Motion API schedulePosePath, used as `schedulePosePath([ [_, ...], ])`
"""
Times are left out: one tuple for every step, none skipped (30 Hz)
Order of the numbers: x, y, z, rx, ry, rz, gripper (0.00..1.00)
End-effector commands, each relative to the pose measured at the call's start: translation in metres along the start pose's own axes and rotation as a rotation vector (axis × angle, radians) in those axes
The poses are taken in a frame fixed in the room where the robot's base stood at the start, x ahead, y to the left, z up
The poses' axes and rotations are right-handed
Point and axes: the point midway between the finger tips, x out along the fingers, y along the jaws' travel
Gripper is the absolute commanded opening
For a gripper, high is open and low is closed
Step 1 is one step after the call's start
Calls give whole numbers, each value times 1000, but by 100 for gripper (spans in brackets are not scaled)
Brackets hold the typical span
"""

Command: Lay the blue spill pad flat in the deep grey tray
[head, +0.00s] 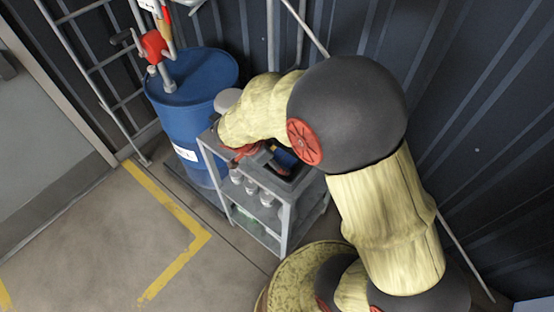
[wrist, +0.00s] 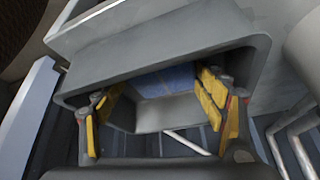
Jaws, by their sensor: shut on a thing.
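The blue spill pad (wrist: 165,80) shows in the wrist view between my fingertips, inside the deep grey tray (wrist: 172,52). My gripper (wrist: 158,94) has its yellow-padded fingers wide apart, shut on the pad across its width. In the head view, a small patch of the blue pad (head: 285,157) shows beside my gripper (head: 262,158), over the dark tray (head: 288,178) on top of the grey cart. My fingers reach in past the tray's rim. My arm hides much of the tray, and I cannot tell whether the pad touches its floor.
The grey cart (head: 283,228) has several small pale containers (head: 250,186) beside the tray. A blue drum (head: 180,115) with a red-handled pump stands close on the left. A dark ribbed wall is behind. Open floor with yellow lines lies at lower left.

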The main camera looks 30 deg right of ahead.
Motion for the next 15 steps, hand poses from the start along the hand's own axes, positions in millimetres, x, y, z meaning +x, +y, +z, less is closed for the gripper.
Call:
schedulePosePath([
  [2, 0, 1, 0, 0, 0, 50],
  [2, 0, 1, 0, 0, 0, 71],
  [2, 0, 1, 0, 0, 0, 74],
  [1, 0, 1, 0, 0, 0, 75],
  [1, 0, 1, 0, 0, 0, 77],
  [1, 0, 1, 0, 0, 0, 79],
  [1, 0, 1, 0, 0, 0, 81],
  [1, 0, 1, 0, 0, 0, 83],
  [1, 0, 1, 0, 0, 0, 85],
  [1, 0, 1, 0, 0, 0, 87],
  [1, 0, 1, 0, 0, 0, 88],
  [1, 0, 1, 0, 0, 0, 90],
  [1, 0, 1, 0, 0, 0, 90],
  [1, 0, 1, 0, 0, 0, 90],
  [1, 0, 1, 0, 0, 0, 90],
])
